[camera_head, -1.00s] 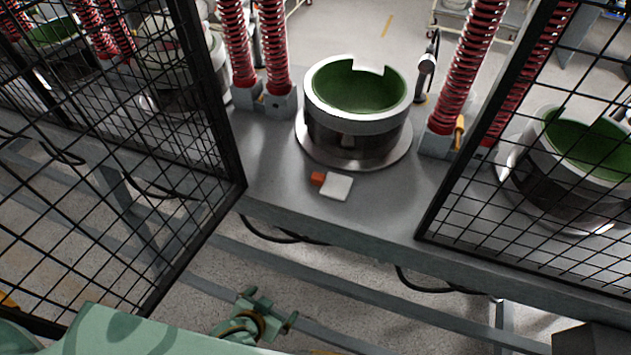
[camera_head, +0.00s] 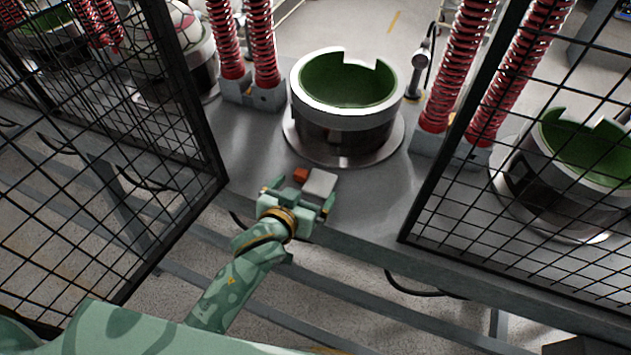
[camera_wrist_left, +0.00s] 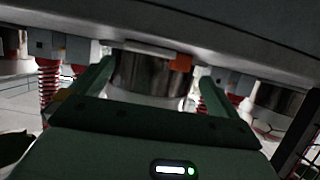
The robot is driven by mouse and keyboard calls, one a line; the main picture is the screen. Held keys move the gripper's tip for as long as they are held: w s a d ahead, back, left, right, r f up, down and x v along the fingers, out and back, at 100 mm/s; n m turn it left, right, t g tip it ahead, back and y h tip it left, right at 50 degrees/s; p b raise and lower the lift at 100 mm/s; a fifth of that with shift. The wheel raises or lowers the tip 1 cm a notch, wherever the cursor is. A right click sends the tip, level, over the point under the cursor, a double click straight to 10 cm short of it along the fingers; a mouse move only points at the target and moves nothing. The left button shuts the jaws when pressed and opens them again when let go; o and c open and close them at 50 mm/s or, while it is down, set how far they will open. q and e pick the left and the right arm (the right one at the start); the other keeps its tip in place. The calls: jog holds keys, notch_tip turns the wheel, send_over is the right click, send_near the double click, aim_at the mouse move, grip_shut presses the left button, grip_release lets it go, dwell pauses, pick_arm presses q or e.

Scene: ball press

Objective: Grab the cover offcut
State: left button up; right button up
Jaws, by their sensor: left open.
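On the grey bench in front of the middle press lies a flat, pale, roughly square piece (camera_head: 320,183), with a small orange piece (camera_head: 301,174) against its left side. I cannot tell whether the two are joined; together they look like the cover offcut. My left gripper (camera_head: 300,195) is open at the near side of the pale piece, its fingers spread to either side and pointing at it. In the left wrist view the orange piece (camera_wrist_left: 181,62) shows between the fingers. Nothing is held. My right gripper is not in view.
The middle press mould (camera_head: 345,125), a round pot with green lining and notched white rim, stands just behind the pieces. Black mesh guards (camera_head: 160,130) flank the opening left and right. Red springs (camera_head: 227,45) stand behind. The bench's front edge lies under my left wrist.

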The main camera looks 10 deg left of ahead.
aim_at(318, 173)
pick_arm(q)
jog(key=x, duration=0.3)
jog(key=b+x, duration=0.1)
jog(key=x, duration=0.1)
jog(key=shift+w+d, duration=0.15)
jog(key=shift+w, duration=0.25)
jog(key=shift+s+r, duration=0.1)
jog(key=c, duration=0.8)
